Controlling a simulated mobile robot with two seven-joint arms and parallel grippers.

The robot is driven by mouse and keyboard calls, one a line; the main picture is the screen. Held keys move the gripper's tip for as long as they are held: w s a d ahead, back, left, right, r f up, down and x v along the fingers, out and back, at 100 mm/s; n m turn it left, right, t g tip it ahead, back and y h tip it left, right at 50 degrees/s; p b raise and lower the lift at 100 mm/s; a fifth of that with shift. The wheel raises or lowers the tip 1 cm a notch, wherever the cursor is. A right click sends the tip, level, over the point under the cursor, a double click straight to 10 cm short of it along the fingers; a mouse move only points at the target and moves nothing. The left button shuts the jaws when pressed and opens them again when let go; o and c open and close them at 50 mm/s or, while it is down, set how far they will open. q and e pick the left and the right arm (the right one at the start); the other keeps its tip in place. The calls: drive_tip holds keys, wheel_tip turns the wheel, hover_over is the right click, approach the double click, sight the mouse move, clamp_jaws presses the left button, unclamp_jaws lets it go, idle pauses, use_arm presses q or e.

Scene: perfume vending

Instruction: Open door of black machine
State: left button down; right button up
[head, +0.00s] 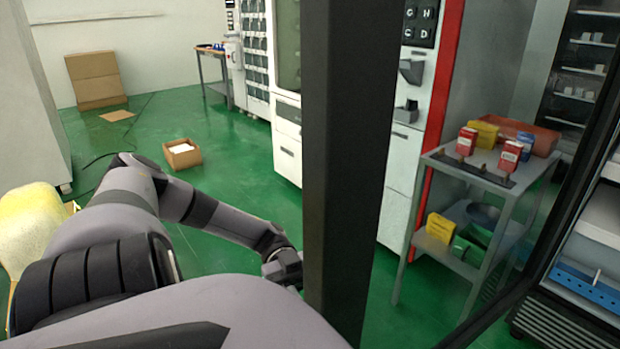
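The black machine (565,322) is at the right edge, cut off by the frame, with a dark grille at its base and pale shelves inside. A wide dark upright bar (345,150) stands close in front, and a slanted dark frame bar (575,200) runs down at the right. They look like the frame of its glass door, standing open, though I cannot see the hinge. My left arm reaches in from the left to the bar's left side. My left gripper (285,270) is at the bar's edge; its fingers are not clear. My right gripper is out of view.
A metal cart (437,157) with red and yellow boxes stands behind the door frame. White vending machines (288,130) line the back. A cardboard box (182,155) lies on the green floor. A yellowish padded object (32,225) is at far left. The floor at back left is mostly clear.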

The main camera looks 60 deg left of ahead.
use_arm(q)
drive_tip(key=shift+a, duration=0.15)
idle(0.3)
drive_tip(key=c, duration=1.1)
unclamp_jaws()
drive_tip(key=a+b, duration=0.1)
drive_tip(key=a, duration=0.6)
drive_tip(key=shift+b, duration=0.4)
drive_tip(key=shift+w, duration=0.15)
